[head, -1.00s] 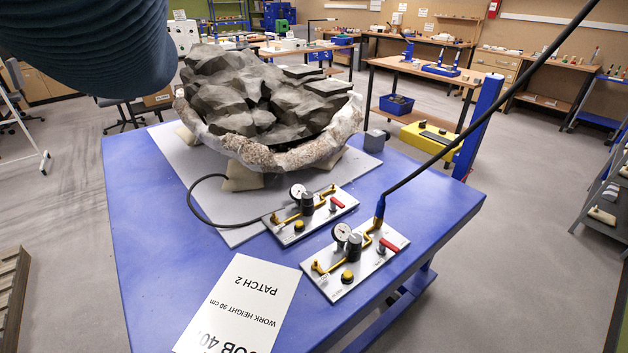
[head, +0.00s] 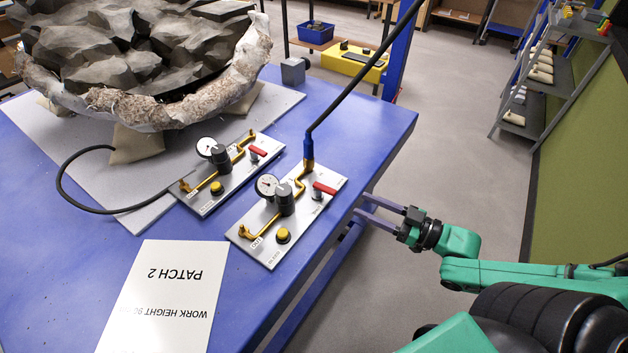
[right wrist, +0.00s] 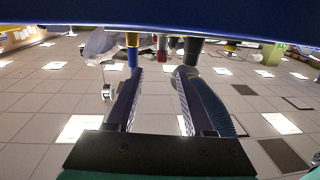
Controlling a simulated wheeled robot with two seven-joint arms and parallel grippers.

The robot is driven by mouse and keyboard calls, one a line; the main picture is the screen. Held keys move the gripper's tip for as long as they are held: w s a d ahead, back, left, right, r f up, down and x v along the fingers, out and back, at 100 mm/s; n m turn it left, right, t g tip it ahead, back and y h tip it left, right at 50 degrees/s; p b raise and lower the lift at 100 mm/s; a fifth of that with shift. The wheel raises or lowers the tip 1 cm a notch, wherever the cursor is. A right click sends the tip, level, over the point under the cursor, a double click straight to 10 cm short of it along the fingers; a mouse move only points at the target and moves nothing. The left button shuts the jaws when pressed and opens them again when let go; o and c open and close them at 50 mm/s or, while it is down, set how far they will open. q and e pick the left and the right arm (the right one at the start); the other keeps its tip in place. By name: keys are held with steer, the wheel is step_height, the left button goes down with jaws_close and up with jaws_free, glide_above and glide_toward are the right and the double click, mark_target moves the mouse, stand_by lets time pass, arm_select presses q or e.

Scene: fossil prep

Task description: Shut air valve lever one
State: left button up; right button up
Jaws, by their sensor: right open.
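Two metal valve panels lie on the blue table, each with a red lever, a gauge, a black knob and a yellow button. The near panel's red lever (head: 325,188) is at its right end. The far panel's red lever (head: 258,151) is further back. The panel labels are too small to read, so I cannot tell which lever is one. My right gripper (head: 361,204) is open and empty, just off the table's right edge, right of the near lever and apart from it. In the right wrist view, a red lever (right wrist: 162,45) shows beyond the open fingers. My left gripper is out of view.
A black hose rises from the near panel's blue fitting (head: 308,150); another curves from the far panel. A jacketed fossil block (head: 165,110) fills the table's back left. A white paper sheet (head: 165,295) lies in front.

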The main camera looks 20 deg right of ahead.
mark_target(314, 184)
steer(key=b+x, duration=0.1)
steer(key=x, duration=0.1)
steer(key=b+x, duration=0.2)
steer(key=shift+a, duration=0.4)
steer(key=b+x, duration=0.4)
steer(key=x, duration=0.4)
steer(key=shift+w+d+r+b, duration=0.1)
steer(key=shift+w+b, duration=0.15)
steer(key=shift+b, duration=0.05)
steer(key=shift+w+a, duration=0.25)
steer(key=shift+w, duration=0.1)
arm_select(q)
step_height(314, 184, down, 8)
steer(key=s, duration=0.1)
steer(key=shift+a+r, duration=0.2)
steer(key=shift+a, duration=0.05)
arm_select(e)
steer(key=shift+r, duration=0.1)
jaws_close()
